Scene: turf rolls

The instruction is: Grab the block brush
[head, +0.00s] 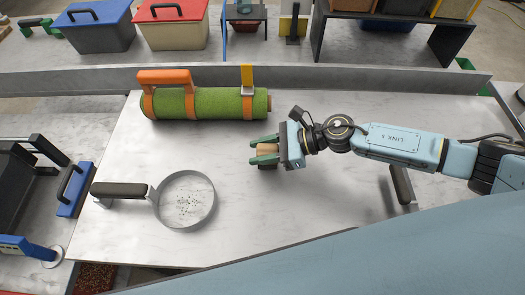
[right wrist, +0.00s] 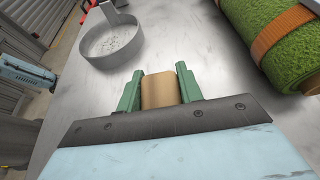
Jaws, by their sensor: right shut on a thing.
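My right gripper (head: 264,153) is over the middle of the pale table, its green fingers pointing left. It is shut on the block brush (head: 267,149), a tan block with a darker underside in the head view. In the right wrist view the tan brush (right wrist: 159,92) sits between the two green fingers of the gripper (right wrist: 158,90). I cannot tell whether the brush touches the table. My left gripper is not in view.
A green turf roll (head: 215,103) with orange handle and straps lies behind the gripper. A round sieve (head: 208,215) with dark handle lies front left. Lidded bins (head: 98,32) stand beyond the back ledge. A dark bar (head: 402,185) is right.

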